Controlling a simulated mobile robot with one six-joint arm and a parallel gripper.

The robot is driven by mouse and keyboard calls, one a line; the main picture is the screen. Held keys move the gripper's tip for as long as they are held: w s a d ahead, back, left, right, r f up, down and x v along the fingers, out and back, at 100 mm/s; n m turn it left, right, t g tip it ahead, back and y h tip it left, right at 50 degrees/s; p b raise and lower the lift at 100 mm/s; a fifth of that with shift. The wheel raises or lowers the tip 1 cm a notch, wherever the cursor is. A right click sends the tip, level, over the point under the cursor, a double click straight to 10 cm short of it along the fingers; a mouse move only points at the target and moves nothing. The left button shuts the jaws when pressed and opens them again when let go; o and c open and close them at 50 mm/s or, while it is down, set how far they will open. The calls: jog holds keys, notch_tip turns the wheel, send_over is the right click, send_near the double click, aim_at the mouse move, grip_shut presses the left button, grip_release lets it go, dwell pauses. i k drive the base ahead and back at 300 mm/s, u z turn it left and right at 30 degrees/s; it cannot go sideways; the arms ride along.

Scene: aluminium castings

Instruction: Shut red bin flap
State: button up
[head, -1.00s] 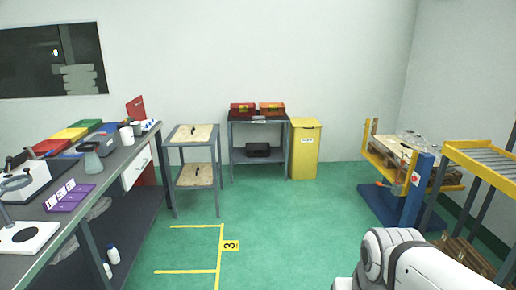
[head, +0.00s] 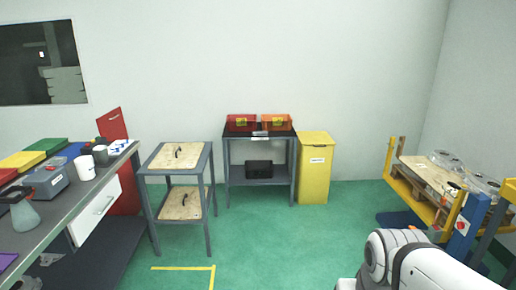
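The red bin (head: 126,200) stands on the floor at the far end of the left workbench, partly hidden behind the bench. Its red flap (head: 113,124) stands up, tilted, above the bench top, so it looks open. A small dark mark shows on the flap. The bin's opening is hidden behind the bench and the things on it. My gripper is not in view; only a white link of my arm shows at the bottom right.
The workbench (head: 90,205) with cups and coloured lids runs along the left. A wooden-topped trolley (head: 180,156) stands right of the red bin. A grey table with two toolboxes and a yellow bin (head: 314,170) stand by the wall. Green floor is clear in the middle.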

aim_at(111, 125)
jog(key=i, duration=0.95)
jog(key=u, duration=1.95)
jog(key=i, duration=2.4)
jog(key=z, duration=0.7)
